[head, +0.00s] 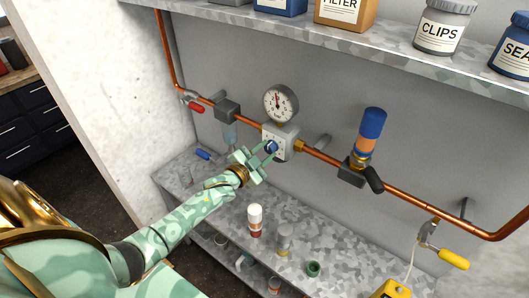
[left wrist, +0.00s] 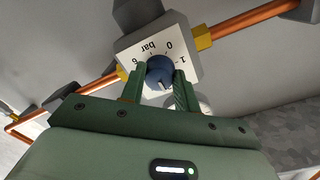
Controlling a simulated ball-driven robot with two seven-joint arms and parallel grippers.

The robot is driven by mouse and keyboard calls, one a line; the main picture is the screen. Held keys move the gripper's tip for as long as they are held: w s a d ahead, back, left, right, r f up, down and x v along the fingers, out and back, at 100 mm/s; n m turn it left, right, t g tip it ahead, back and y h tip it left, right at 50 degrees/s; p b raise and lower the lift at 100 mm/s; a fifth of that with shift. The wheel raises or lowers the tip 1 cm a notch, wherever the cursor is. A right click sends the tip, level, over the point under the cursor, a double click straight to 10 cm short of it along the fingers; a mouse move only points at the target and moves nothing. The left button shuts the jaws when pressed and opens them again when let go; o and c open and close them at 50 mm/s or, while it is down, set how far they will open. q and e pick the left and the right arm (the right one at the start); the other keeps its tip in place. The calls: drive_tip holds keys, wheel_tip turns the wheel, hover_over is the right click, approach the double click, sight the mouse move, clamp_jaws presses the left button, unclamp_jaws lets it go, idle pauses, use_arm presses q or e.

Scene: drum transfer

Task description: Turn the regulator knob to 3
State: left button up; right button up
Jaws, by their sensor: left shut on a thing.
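The regulator is a pale square block (head: 290,141) on the copper pipe, with a white printed dial face (left wrist: 172,42). Its round blue knob (head: 271,147) faces me and also shows in the left wrist view (left wrist: 160,70). My left gripper (left wrist: 160,82) is shut on the knob, one green finger on each side. In the left wrist view I read 0, 1, 6 and "bar" on the dial; the fingers and knob hide the other numbers. I cannot make out clearly where the knob points. My right gripper is not in view.
A round gauge (head: 280,103) sits above the regulator. A red-handled valve (head: 195,106) is on the pipe at left, a blue-topped cylinder (head: 370,125) at right. Below is a grey shelf (head: 335,251) with small bottles. An upper shelf (head: 390,54) holds jars and boxes.

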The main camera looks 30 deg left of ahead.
use_arm(q)
drive_tip(key=o, duration=1)
drive_tip(key=s, duration=0.5)
drive_tip(key=s+a, duration=0.1)
drive_tip(key=s, duration=1)
drive_tip(key=shift+s+a+r, duration=0.1)
drive_tip(key=shift+a+r, duration=0.1)
drive_tip(key=shift+a, duration=0.15)
